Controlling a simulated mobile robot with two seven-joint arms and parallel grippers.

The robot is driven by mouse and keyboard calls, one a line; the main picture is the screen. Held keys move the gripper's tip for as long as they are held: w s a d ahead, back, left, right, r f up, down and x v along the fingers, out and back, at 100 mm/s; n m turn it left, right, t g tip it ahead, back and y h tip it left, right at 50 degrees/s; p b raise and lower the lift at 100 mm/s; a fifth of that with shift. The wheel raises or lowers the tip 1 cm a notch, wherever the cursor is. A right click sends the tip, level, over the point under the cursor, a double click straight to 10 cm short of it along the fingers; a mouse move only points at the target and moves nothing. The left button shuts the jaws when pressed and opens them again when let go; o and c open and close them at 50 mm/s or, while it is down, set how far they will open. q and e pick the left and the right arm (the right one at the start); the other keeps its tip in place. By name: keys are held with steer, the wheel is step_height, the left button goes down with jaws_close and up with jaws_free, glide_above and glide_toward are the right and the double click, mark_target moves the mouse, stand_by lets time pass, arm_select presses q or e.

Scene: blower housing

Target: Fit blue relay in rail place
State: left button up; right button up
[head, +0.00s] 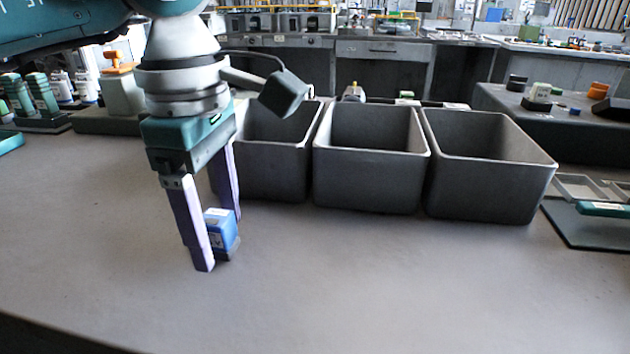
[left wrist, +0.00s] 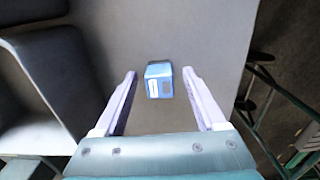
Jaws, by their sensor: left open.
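The blue relay (head: 219,230) is a small blue block with a dark base, standing on the grey table. My left gripper (head: 220,243) is open, pointing down, with its fingers on either side of the relay in the head view. In the left wrist view the relay (left wrist: 158,80) lies between the tips of the left gripper (left wrist: 160,74), with a gap to each finger. I cannot make out the rail place in these views. My right gripper is not in view.
Three grey bins stand behind the gripper: left (head: 270,150), middle (head: 370,160) and right (head: 490,170). A dark mat (head: 590,230) with a tray lies at the right. The front and middle of the table (head: 400,280) are clear.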

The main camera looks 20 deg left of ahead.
arm_select(q)
jaws_close()
stand_by(0.5)
